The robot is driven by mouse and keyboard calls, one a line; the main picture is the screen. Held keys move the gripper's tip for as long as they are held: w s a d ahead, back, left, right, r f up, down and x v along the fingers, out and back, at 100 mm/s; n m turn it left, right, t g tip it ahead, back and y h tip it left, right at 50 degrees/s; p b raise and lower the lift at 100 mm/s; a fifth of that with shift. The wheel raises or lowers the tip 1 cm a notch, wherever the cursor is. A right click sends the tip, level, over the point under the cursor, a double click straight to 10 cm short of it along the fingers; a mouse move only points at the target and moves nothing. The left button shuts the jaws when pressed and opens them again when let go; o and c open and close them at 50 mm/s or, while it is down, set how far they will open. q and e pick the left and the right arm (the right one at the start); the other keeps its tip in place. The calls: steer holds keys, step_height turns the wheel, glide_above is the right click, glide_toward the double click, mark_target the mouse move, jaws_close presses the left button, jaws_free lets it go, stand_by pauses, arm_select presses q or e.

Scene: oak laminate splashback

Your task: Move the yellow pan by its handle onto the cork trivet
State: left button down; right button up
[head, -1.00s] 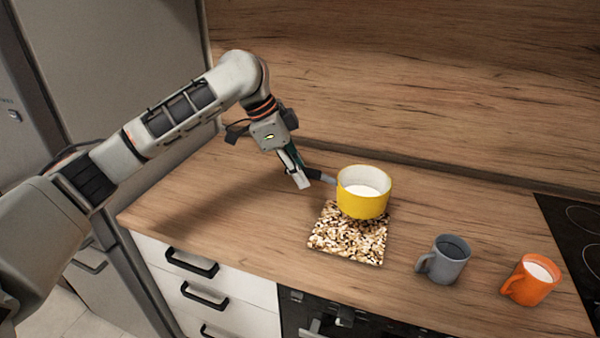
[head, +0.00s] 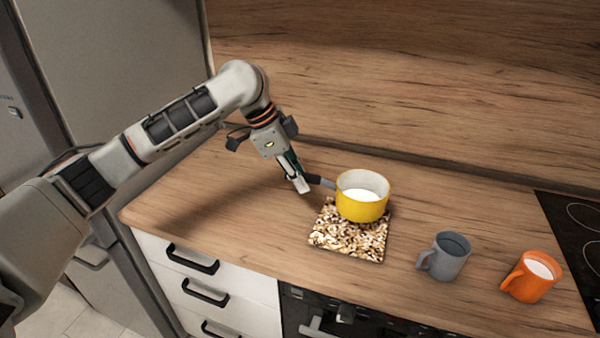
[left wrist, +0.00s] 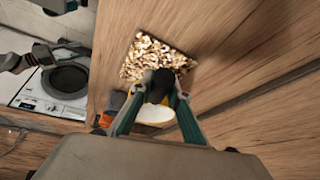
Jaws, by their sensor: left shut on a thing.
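The yellow pan (head: 362,208) has a white inside with white contents and a dark handle (head: 318,180) pointing left. My left gripper (head: 304,186) is shut on that handle. The cork trivet (head: 348,238), a square with a mottled brown and cream pattern, lies on the counter. In the head view the pan overlaps the trivet's far right part; I cannot tell whether it touches it. In the left wrist view the dark handle (left wrist: 159,85) is between my fingers and hides much of the pan (left wrist: 155,114), with the trivet (left wrist: 150,58) beyond.
A grey mug (head: 445,257) and an orange mug (head: 531,276) with white contents stand to the right of the trivet. A black cooktop (head: 575,235) is at the far right. The wooden splashback (head: 420,80) rises behind. The counter left of the trivet is clear.

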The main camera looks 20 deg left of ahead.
arm_select(q)
steer(key=shift+f, duration=3.25)
steer(key=c, duration=1.8)
jaws_free()
steer(key=shift+c, duration=0.2)
steer(key=shift+d, duration=0.1)
steer(key=s+a, duration=0.2)
steer(key=a, duration=0.4)
steer(key=shift+a, duration=0.4)
steer(key=shift+s+f, duration=0.1)
steer(key=shift+s, duration=0.05)
